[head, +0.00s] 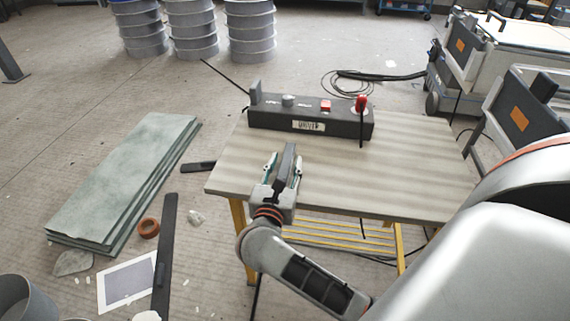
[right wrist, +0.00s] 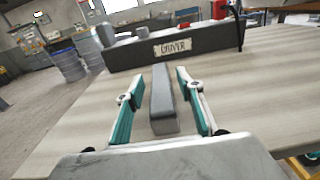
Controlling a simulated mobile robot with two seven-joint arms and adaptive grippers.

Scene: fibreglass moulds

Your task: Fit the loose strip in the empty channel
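A dark grey bar (head: 287,168), likely the loose strip, is at the near edge of the table. It also shows in the right wrist view (right wrist: 163,100), pointing away from me. My right gripper (head: 284,172) is open around the bar, one finger on each side. In the right wrist view the gripper (right wrist: 160,98) has a visible gap between each teal-padded finger and the bar. I cannot tell whether the bar rests on the table. I cannot make out an empty channel in either view. My left gripper is out of view.
A long dark box (head: 310,119) with a label, a grey cylinder and red parts stands at the table's back. The wooden table top (head: 410,165) is clear to the right. Stacked greenish slabs (head: 125,175) lie on the floor at left. Ribbed drums (head: 193,30) stand behind.

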